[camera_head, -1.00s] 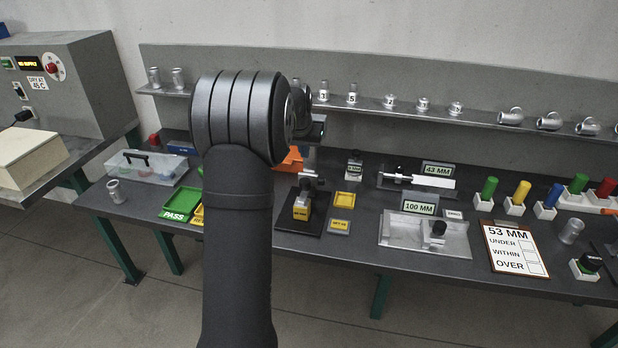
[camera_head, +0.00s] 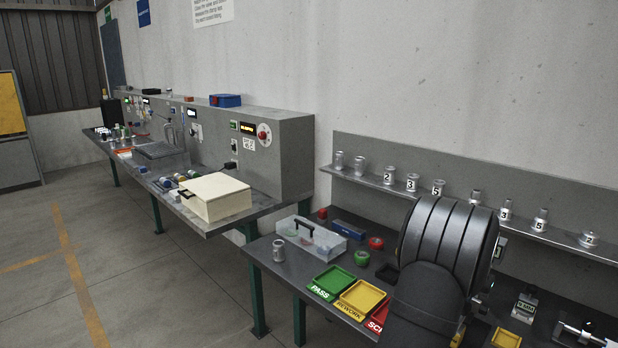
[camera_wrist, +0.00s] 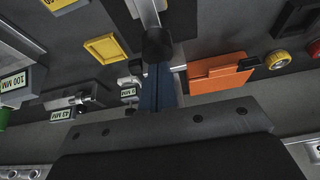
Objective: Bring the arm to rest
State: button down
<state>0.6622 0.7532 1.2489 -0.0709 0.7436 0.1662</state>
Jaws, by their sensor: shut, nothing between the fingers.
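My gripper (camera_wrist: 160,70) shows in the wrist view as two dark blue fingers side by side, shut with nothing between them. They extend from the broad dark mount at the bottom of that view. Beyond them lies the bench with its gauges. In the head view my arm's thick dark ribbed joint fills the lower right and hides part of the bench. The gripper itself is hidden in that view.
In the head view, a green PASS tray (camera_head: 332,281), a yellow REWORK tray (camera_head: 361,297) and a clear lidded box (camera_head: 310,241) lie left of my arm. A shelf (camera_head: 455,205) of metal castings runs behind. An orange block (camera_wrist: 215,76) shows in the wrist view.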

notch_tip(320, 180, up, 8)
notch_tip(320, 180, down, 9)
jog(key=shift+f, duration=0.1)
notch_tip(320, 180, up, 11)
dwell(0.6)
dwell(0.9)
